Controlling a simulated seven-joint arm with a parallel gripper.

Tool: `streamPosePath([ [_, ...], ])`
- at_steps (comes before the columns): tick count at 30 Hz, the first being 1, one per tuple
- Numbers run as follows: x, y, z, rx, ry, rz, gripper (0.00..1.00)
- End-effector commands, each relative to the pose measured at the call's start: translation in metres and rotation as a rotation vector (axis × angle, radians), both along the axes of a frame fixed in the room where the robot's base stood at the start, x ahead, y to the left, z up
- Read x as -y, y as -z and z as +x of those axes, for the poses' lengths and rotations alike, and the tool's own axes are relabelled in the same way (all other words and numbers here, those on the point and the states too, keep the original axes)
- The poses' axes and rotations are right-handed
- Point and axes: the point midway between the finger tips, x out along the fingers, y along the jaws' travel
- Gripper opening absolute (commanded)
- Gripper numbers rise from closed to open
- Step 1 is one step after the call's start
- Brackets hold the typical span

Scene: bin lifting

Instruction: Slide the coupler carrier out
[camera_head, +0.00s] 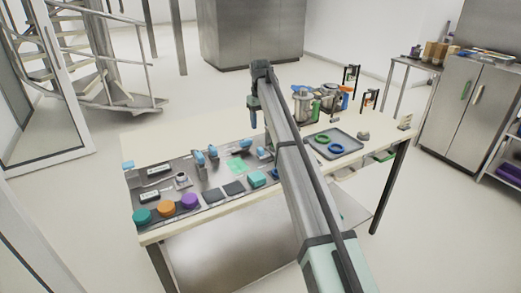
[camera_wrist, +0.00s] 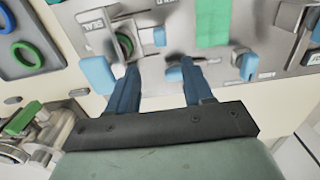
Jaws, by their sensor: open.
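My gripper (camera_wrist: 158,76) points down over the grey panel in the wrist view, its two blue fingers apart with nothing between them. In the head view my gripper (camera_head: 253,118) hangs above the far side of the panel (camera_head: 215,178). A grey metal fitting with a green ring (camera_wrist: 125,45) lies just beyond the left finger, near the "SEAL" label (camera_wrist: 93,20). Blue handle-like parts (camera_wrist: 98,74) stand to its left and right. I cannot tell for certain which part is the coupler carrier. The fingers hide part of the panel.
A tray (camera_head: 347,156) with green and blue rings lies at the table's right. Metal pots (camera_head: 302,105) stand behind it. Teal, orange and purple round pieces (camera_head: 166,208) line the panel's near left. A green square (camera_wrist: 213,22) lies flat on the panel. Floor around the table is clear.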

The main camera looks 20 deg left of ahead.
Motion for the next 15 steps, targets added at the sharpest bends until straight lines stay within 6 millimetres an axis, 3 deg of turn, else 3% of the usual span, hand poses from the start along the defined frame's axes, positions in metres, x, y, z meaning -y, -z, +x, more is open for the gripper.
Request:
streamPosePath([
  [15, 0.001, 0.084, 0.000, 0.000, -0.001, 0.001, 0.51],
])
